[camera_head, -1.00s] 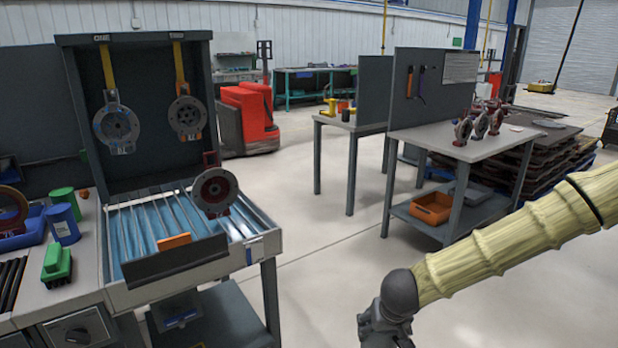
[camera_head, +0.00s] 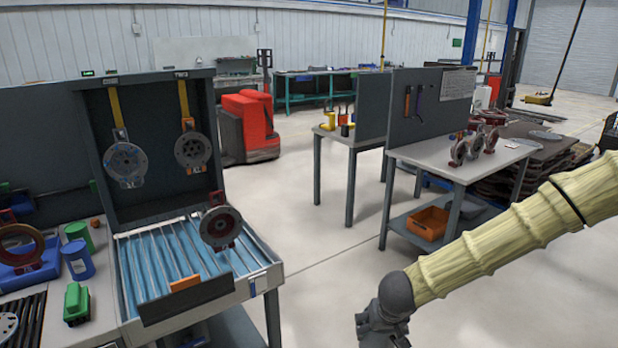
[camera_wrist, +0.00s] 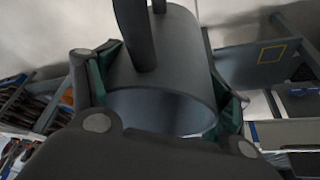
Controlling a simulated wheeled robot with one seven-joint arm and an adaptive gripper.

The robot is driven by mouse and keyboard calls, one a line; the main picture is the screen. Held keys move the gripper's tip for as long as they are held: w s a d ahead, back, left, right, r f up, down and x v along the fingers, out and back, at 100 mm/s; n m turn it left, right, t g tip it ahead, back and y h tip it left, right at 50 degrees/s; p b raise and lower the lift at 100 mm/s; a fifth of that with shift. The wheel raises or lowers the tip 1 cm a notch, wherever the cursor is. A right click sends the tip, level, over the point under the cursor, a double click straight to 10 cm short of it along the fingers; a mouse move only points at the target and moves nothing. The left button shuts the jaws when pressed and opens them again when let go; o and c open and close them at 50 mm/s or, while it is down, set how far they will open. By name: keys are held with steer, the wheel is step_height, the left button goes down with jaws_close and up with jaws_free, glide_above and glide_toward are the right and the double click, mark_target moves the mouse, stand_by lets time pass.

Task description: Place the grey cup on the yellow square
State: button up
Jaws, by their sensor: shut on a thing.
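The grey cup (camera_wrist: 172,62) fills the middle of the wrist view, with its round rim toward the camera and a dark curved part, apparently its handle, at the top. My gripper (camera_wrist: 164,92) is shut on the cup, with green-padded fingers against its left and right sides. The yellow square (camera_wrist: 272,53) shows as a yellow outline on a dark grey surface at the right of the wrist view, apart from the cup. In the head view my arm's end is at the bottom right; the cup and fingers are out of frame, and I cannot make out the square.
A bench with a slatted blue conveyor bed (camera_head: 165,262) and hanging round parts (camera_head: 193,150) stands at left. A grey table (camera_head: 440,160) with round parts and an orange bin (camera_head: 428,222) below stands at right. Open floor (camera_head: 325,290) lies between them.

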steer(key=s+f, duration=0.6)
steer(key=f, duration=0.1)
steer(key=shift+f, duration=0.15)
stand_by(1.1)
steer(key=shift+s+d, duration=0.1)
steer(key=shift+d, duration=0.05)
